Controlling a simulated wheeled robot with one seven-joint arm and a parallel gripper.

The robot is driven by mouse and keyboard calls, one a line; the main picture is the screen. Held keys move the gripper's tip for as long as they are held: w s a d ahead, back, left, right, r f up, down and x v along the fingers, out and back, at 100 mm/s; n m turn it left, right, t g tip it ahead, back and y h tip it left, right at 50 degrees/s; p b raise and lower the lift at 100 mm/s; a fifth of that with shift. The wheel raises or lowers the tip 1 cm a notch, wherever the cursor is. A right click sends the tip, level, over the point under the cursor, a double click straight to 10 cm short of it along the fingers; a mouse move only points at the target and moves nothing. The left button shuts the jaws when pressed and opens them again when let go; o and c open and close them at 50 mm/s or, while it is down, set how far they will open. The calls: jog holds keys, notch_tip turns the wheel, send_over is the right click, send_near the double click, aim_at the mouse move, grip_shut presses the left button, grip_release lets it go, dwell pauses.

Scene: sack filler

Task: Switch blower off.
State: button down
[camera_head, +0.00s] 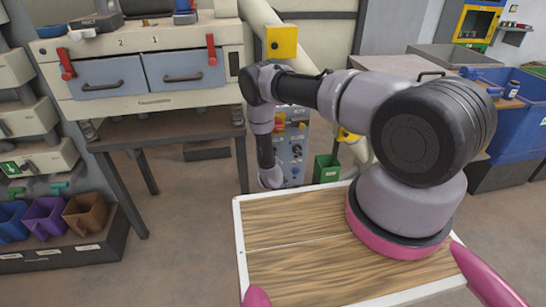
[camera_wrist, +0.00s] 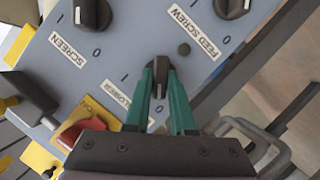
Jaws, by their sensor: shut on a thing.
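The grey-blue control panel (camera_wrist: 112,50) fills much of the wrist view. My gripper (camera_wrist: 161,84) has its green fingers closed on a black rotary knob (camera_wrist: 160,68) on this panel. A label (camera_wrist: 112,103) beside the held knob is partly hidden by a finger and hard to read. An I mark and a 0 mark sit near the knob; which one it points to I cannot tell for sure. In the head view the panel (camera_head: 297,158) stands low behind my arm, and the gripper is hidden there.
A knob labelled SCREEN (camera_wrist: 92,13) and one labelled FEED SCREW (camera_wrist: 233,6) are close by. A red switch (camera_wrist: 82,133) on a yellow plate is beside my gripper. A metal handle (camera_wrist: 258,140) is at lower right. A green bin (camera_head: 326,168) stands beside the panel.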

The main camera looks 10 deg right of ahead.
dwell(0.4)
jog(key=c, duration=0.8)
grip_release()
jog(key=shift+o, duration=0.2)
jog(key=v, duration=1.1)
